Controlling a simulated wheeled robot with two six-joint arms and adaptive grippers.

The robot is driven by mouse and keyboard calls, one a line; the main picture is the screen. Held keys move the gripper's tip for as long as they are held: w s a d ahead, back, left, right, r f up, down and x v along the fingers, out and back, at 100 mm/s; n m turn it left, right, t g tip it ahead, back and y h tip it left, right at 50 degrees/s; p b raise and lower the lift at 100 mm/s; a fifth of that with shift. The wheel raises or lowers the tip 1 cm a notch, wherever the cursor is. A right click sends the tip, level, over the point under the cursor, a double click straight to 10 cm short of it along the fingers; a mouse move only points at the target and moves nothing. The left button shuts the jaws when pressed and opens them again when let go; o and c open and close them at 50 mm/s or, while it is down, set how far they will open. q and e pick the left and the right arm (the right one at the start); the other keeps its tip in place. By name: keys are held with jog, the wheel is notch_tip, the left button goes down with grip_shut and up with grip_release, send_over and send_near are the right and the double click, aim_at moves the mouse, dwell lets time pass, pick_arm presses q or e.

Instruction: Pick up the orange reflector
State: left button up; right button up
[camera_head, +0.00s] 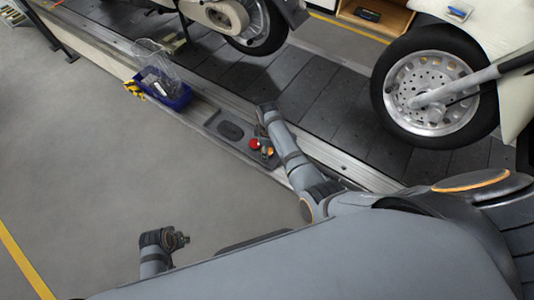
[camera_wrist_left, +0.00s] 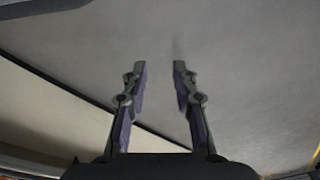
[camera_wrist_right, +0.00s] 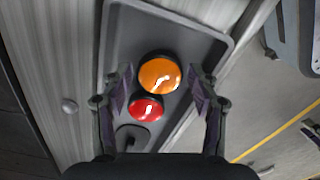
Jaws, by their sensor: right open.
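The orange reflector (camera_wrist_right: 160,75) is a round, glossy disc lying in a grey tray (camera_wrist_right: 198,42) in the right wrist view. In the head view the orange reflector (camera_head: 267,151) is partly hidden by my right arm. A red reflector (camera_wrist_right: 146,107) lies right beside it and also shows in the head view (camera_head: 254,144). My right gripper (camera_wrist_right: 160,85) is open above the tray, its fingers on either side of the orange reflector with gaps. My left gripper (camera_wrist_left: 158,72) is open and empty, over bare floor away from the conveyor.
A dark oval item (camera_head: 230,130) lies in the tray left of the reflectors. A blue bin (camera_head: 168,94) with a clear bag and yellow-black item stands farther along the conveyor edge. A motorcycle wheel (camera_head: 436,92) stands at right. The floor at left is clear.

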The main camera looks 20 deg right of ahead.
jog(key=shift+f, duration=0.35)
jog(key=c, duration=0.7)
pick_arm(q)
jog(key=shift+w+d+r, duration=0.1)
jog(key=shift+d+r, duration=0.05)
jog(key=shift+r, duration=0.4)
jog(key=shift+r, duration=0.1)
pick_arm(e)
jog(key=shift+r, duration=0.1)
